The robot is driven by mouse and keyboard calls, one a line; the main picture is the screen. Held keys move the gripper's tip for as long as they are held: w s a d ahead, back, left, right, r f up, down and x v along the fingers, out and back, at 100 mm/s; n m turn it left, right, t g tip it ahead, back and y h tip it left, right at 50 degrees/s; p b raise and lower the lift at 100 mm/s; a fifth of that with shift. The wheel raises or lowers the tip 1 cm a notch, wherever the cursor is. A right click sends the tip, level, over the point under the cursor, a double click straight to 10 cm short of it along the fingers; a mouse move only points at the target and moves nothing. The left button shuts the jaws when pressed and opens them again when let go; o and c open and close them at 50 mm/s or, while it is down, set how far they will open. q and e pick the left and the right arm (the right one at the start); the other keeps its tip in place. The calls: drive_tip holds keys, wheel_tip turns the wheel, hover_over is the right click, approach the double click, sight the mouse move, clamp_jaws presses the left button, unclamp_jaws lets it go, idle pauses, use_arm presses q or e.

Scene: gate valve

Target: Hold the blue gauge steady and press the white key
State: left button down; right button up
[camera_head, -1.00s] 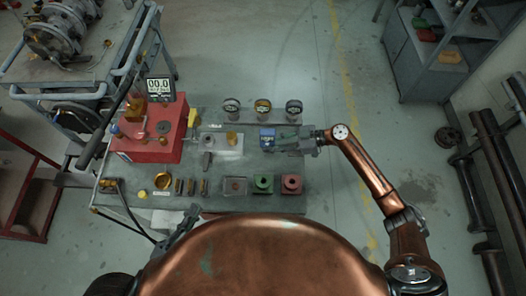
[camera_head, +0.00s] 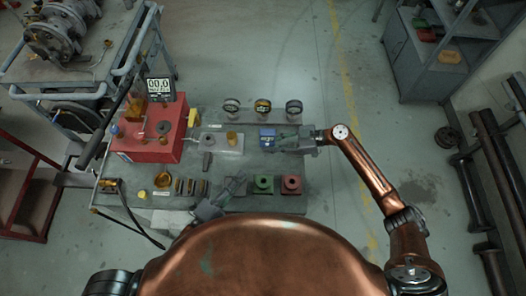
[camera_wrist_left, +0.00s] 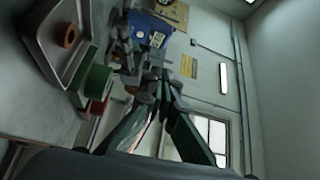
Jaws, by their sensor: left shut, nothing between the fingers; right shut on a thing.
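The blue gauge (camera_head: 268,137) is on the right part of the bench, with my right gripper (camera_head: 283,141) shut on it from the right. In the left wrist view the gauge (camera_wrist_left: 151,32) is at the top, and a pale square patch shows on it; I cannot tell whether this is the white key. My left gripper (camera_head: 238,183) is shut and empty, over the bench's front, left of the green block and apart from the gauge. Its fingers (camera_wrist_left: 155,84) point toward the gauge in the left wrist view.
A green block (camera_head: 263,184) and a red block (camera_head: 291,185) stand at the front right. A red box (camera_head: 150,141) with a digital display (camera_head: 160,90) fills the left.

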sight(267, 144)
use_arm(q)
drive_tip(key=d+f, duration=0.1)
drive_tip(key=f+m+g, duration=0.1)
drive_tip(key=f, duration=0.1)
drive_tip(key=shift+s+d, duration=0.2)
drive_tip(key=shift+d, duration=0.2)
drive_tip(key=shift+w, duration=0.1)
drive_tip(key=x, duration=0.9)
drive_tip(key=shift+w+d, duration=0.25)
drive_tip(key=shift+d, duration=0.05)
drive_tip(key=w, duration=0.3)
drive_tip(key=shift+w+a+f, duration=0.15)
drive_tip(key=shift+f, duration=0.05)
drive_tip(key=shift+w, duration=0.4)
